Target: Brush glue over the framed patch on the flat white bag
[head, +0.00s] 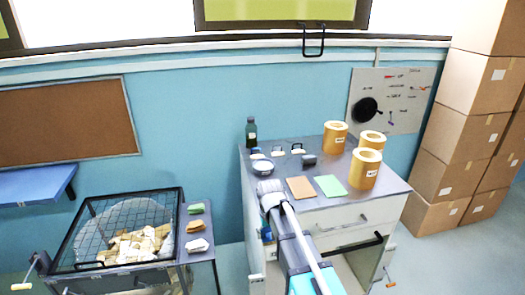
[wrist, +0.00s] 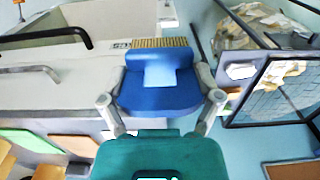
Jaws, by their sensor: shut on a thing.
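My gripper (wrist: 160,95) is shut on a brush (wrist: 160,82) with a blue body, a paler blue patch and a short row of tan bristles. The bristles point away from the palm, near the white cabinet front. In the head view, my arm mostly hides the gripper. A white round dish (head: 263,167) stands on the cabinet top, its contents too small to make out. A flat white piece (head: 196,245) lies on the narrow side stand; I cannot tell whether it is the bag. I see no framed patch clearly.
The grey cabinet top (head: 315,217) holds a dark bottle (head: 251,132), orange (head: 300,187) and green (head: 330,186) sheets, and yellow rolls (head: 365,169). A mesh-topped bin (head: 80,262) stands left. Cartons (head: 450,140) stack at right. A gap of floor separates stand and cabinet.

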